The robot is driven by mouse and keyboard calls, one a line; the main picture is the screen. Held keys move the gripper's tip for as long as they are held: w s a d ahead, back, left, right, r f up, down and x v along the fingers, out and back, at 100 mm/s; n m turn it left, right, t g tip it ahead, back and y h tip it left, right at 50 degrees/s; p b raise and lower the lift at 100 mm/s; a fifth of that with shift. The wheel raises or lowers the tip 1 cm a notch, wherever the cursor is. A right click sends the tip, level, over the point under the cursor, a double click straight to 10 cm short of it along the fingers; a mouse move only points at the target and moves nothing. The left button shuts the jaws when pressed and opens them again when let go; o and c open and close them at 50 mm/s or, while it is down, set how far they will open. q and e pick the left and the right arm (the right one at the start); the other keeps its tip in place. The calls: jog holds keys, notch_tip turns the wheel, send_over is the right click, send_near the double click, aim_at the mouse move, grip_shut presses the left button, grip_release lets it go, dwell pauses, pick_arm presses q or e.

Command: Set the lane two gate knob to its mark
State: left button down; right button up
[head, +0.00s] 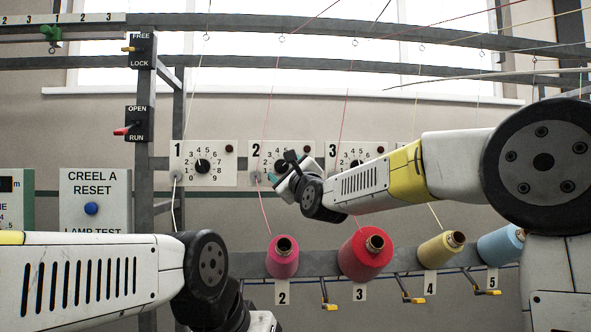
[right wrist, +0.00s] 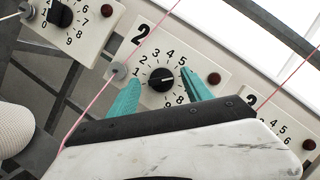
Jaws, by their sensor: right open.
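The lane two gate panel (head: 256,151) is a white plate with a big 2, partly hidden behind my right gripper (head: 284,178) in the head view. In the right wrist view, its black round knob (right wrist: 160,79) sits inside a ring of digits, with a dark red lamp (right wrist: 214,79) to the right. My right gripper's teal fingers (right wrist: 162,77) are open, one on each side of the knob in the picture. I cannot tell whether they touch it, nor clearly which digit the knob points to. My left arm comes in at lower left; its fingers are out of frame.
The lane one panel (head: 203,163) and lane three panel (head: 370,156) flank lane two. Pink thread (right wrist: 117,78) runs past the left finger. Yarn cones, such as the pink cone (head: 281,262) and red cone (head: 362,256), stand below on a grey rail.

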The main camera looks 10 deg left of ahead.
jog(key=shift+w, duration=0.1)
grip_shut()
jog(key=shift+n, duration=0.4)
